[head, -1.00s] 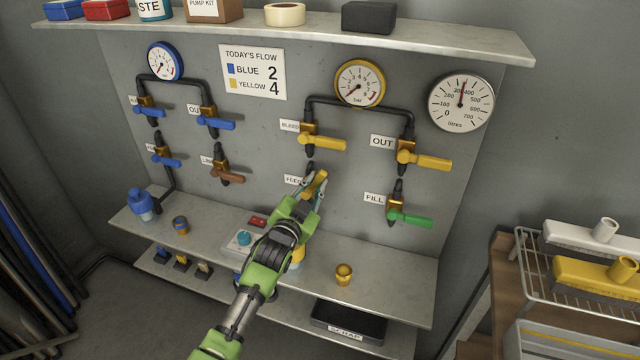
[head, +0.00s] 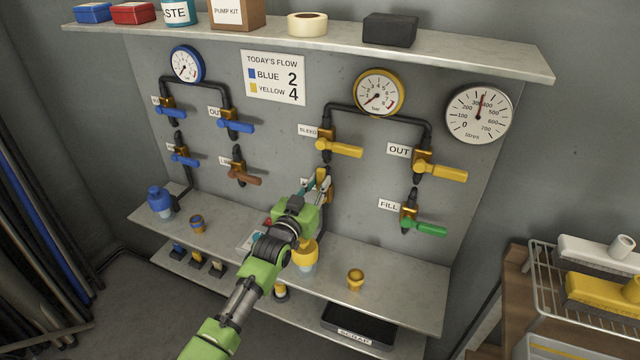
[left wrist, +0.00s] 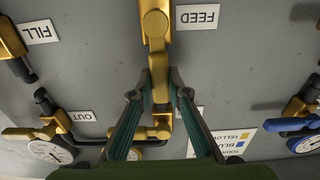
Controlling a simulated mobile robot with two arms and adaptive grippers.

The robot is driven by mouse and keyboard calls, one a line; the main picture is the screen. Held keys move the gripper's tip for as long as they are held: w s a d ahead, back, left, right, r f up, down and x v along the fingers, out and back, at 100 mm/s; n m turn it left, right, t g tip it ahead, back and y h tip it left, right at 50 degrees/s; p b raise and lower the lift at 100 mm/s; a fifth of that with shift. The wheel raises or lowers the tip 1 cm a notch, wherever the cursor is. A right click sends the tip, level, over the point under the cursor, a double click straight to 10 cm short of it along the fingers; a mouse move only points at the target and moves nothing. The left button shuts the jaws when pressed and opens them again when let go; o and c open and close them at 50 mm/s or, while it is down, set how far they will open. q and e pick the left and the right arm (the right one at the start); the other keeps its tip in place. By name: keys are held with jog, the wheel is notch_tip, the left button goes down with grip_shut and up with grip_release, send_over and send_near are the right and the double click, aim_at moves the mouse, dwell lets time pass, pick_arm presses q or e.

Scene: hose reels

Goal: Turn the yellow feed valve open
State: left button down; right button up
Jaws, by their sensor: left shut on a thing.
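The yellow feed valve (head: 331,184) sits on the grey panel below the bleed valve. It is partly hidden by my left gripper (head: 320,189) in the head view. In the left wrist view, upside down, its yellow handle (left wrist: 158,58) runs from the valve body beside the FEED label (left wrist: 197,17) toward the bleed valve (left wrist: 163,122), roughly upright on the panel. The fingers of my left gripper (left wrist: 163,80) are shut around the handle's end. The yellow gauge (head: 379,92) hangs above. My right gripper is not in view.
The yellow bleed handle (head: 340,150) lies close above my left gripper. The yellow out handle (head: 440,170) and green fill handle (head: 425,227) are to the right. Below, the shelf (head: 400,290) holds a small yellow-brown fitting (head: 355,279). Open panel lies between the feed and fill valves.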

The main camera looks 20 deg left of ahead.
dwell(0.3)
pick_arm(q)
jog(key=c, duration=1.9)
grip_release()
jog(key=shift+a, duration=0.1)
jog(key=shift+s+f, duration=0.1)
jog(key=shift+s, duration=0.4)
jog(key=s, duration=1.1)
jog(key=shift+a, duration=0.2)
